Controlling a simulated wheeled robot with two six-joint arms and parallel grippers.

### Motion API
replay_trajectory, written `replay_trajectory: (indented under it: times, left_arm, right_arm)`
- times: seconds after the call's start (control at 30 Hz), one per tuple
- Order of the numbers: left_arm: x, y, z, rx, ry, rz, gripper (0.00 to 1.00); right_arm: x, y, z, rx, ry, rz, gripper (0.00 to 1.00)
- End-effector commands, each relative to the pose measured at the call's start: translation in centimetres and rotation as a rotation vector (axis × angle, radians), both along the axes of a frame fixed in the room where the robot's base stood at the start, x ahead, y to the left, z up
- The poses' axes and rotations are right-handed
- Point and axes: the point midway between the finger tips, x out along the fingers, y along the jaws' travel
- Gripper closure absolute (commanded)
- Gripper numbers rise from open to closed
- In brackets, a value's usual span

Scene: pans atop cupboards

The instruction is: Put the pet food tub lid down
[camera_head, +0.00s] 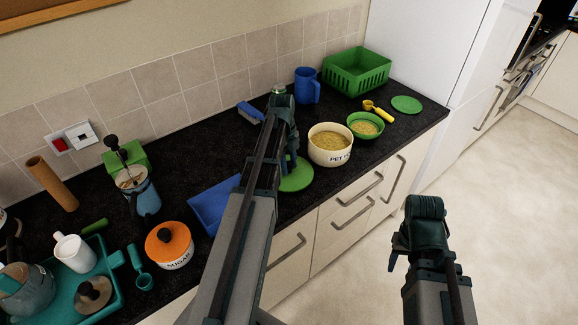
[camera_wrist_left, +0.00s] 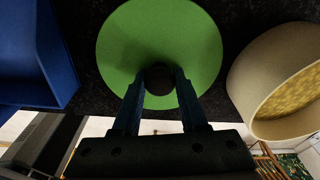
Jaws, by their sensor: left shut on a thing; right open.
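The pet food tub lid is a round green disc (camera_head: 298,178) near the front edge of the black counter, left of the tub. My left gripper (camera_wrist_left: 160,82) is shut on this knob; in the head view the gripper (camera_head: 288,165) partly hides the lid. I cannot tell whether the lid touches the counter. The cream pet food tub (camera_head: 330,156) stands open, full of yellowish food. My right gripper (camera_head: 394,258) is open and empty over the floor.
A blue tray (camera_head: 211,207) lies close left of the lid. Right of the tub are a green bowl (camera_head: 366,125), a yellow scoop (camera_head: 378,111) and a flat green disc (camera_head: 406,104). An orange-lidded sugar tub (camera_head: 170,247) stands further left.

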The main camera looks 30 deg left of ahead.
Motion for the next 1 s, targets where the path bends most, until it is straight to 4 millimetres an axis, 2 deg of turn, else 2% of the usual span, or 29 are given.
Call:
replay_trajectory:
  times: [0.1,0.13,0.3,0.73,1.0]
  left_arm:
    - [0.0,0.0,-0.4,0.0,0.0,0.0,1.0]
    - [0.0,0.0,-0.4,0.0,0.0,0.0,0.56]
    - [0.0,0.0,-0.3,0.0,0.0,0.0,0.28]
    - [0.0,0.0,0.2,0.0,0.0,0.0,0.28]
    - [0.1,0.3,2.8,0.0,0.0,0.0,0.28]
  right_arm:
    - [0.0,0.0,-0.4,0.0,0.0,0.0,0.5]
    - [0.0,0.0,-0.4,0.0,0.0,0.0,0.5]
    - [0.0,0.0,-0.3,0.0,0.0,0.0,0.5]
    - [0.0,0.0,0.2,0.0,0.0,0.0,0.5]
    - [0.0,0.0,2.8,0.0,0.0,0.0,0.5]
